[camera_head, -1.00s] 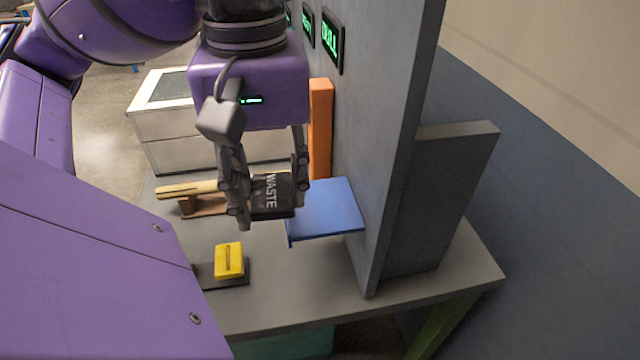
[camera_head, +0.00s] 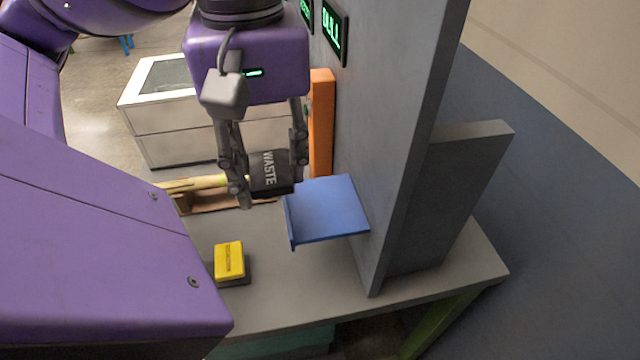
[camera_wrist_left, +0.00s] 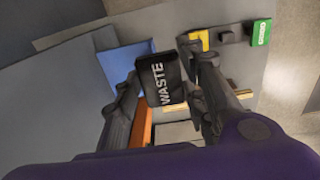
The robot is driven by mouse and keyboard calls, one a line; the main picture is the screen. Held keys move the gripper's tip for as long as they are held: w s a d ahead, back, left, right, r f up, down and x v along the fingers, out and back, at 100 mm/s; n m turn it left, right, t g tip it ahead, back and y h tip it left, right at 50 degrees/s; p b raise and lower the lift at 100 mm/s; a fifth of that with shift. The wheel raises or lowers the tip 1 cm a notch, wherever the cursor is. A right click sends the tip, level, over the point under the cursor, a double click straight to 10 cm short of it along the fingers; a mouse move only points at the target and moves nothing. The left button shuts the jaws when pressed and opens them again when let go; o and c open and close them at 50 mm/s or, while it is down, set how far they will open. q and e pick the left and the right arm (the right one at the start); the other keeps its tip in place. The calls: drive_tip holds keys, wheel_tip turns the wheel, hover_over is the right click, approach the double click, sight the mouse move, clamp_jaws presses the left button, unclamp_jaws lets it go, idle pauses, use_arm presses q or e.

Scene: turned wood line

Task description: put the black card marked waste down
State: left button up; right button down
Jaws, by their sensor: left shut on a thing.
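The black card marked WASTE (camera_head: 270,172) is held between the fingers of my left gripper (camera_head: 268,190), above the table beside the blue shelf. The card also shows in the left wrist view (camera_wrist_left: 160,80), with its white lettering readable. My left gripper is shut on it. The blue shelf (camera_head: 328,210) juts from the grey upright panel, just right of the card in the head view. The card looks apart from the table top; whether it touches the shelf edge I cannot tell. My right gripper is not in view.
A yellow block (camera_head: 229,260) sits on a dark base on the grey table (camera_head: 300,290). A wooden rack with pale sticks (camera_head: 210,200) lies behind it. The tall grey panel (camera_head: 395,130) bounds the right. An orange post (camera_head: 321,125) and white cabinet (camera_head: 165,110) stand behind.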

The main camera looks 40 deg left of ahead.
use_arm(q)
hover_over(324, 209)
drive_tip(key=f, duration=0.6)
drive_tip(key=shift+s+a+f, duration=0.15)
drive_tip(key=shift+s+f, duration=0.05)
drive_tip(key=shift+s, duration=0.1)
drive_tip(key=f, duration=0.3)
drive_tip(key=shift+w+f, duration=0.15)
drive_tip(key=shift+w, duration=0.15)
drive_tip(key=shift+f, duration=0.6)
drive_tip(key=o, duration=0.9)
drive_tip(key=shift+r, duration=0.15)
wheel_tip(324, 209, up, 12)
drive_tip(key=shift+r, duration=0.2)
